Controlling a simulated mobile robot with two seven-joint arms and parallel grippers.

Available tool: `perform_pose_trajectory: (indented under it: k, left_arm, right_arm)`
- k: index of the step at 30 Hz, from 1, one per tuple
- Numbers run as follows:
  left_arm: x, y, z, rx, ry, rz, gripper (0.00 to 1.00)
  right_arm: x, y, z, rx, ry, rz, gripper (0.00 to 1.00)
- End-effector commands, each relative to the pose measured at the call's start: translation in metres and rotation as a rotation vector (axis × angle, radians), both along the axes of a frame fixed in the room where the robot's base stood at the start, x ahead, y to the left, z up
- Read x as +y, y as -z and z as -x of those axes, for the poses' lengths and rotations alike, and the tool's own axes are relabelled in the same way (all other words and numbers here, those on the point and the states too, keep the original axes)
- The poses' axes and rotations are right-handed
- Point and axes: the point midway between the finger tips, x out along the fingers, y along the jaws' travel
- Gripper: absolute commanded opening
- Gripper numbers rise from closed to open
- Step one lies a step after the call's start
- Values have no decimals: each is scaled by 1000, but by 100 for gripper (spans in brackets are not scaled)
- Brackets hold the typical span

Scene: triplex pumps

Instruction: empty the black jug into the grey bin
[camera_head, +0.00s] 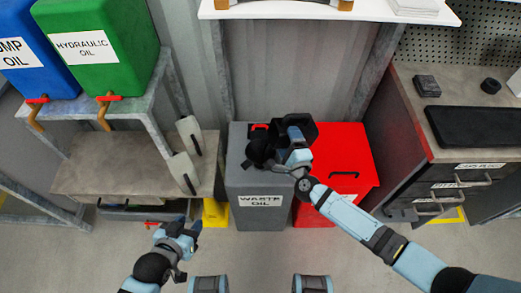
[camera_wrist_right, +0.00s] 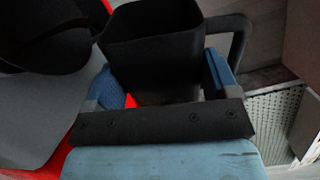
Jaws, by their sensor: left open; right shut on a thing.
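The grey bin (camera_head: 258,190), labelled WASTE OIL, stands on the floor in the middle of the head view. The black jug (camera_head: 309,128) is above the adjoining edges of the grey bin and the red bin. My right gripper (camera_head: 296,140) is shut on the jug; in the right wrist view its blue fingers flank the black jug (camera_wrist_right: 155,50). The jug's tilt and contents are hard to tell. A rounded black part (camera_head: 258,150) sits over the grey bin's top, left of the jug. My left gripper (camera_head: 180,228) is open and empty, low and left of the grey bin.
A red bin (camera_head: 345,160) stands right of the grey one. A bench (camera_head: 100,165) with two pale jugs (camera_head: 184,172) is at left, below blue and green oil tanks (camera_head: 100,40). A drawer workbench (camera_head: 435,95) is at right. A white shelf (camera_head: 330,10) overhangs the back.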

Motion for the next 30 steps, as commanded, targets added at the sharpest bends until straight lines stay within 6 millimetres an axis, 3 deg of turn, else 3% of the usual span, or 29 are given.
perform_pose_trajectory:
  k: [30]
  left_arm:
    - [-1, -6, 1, -3, 0, -1, 43]
  right_arm:
    - [7, -4, 2, -13, 0, 46, 48]
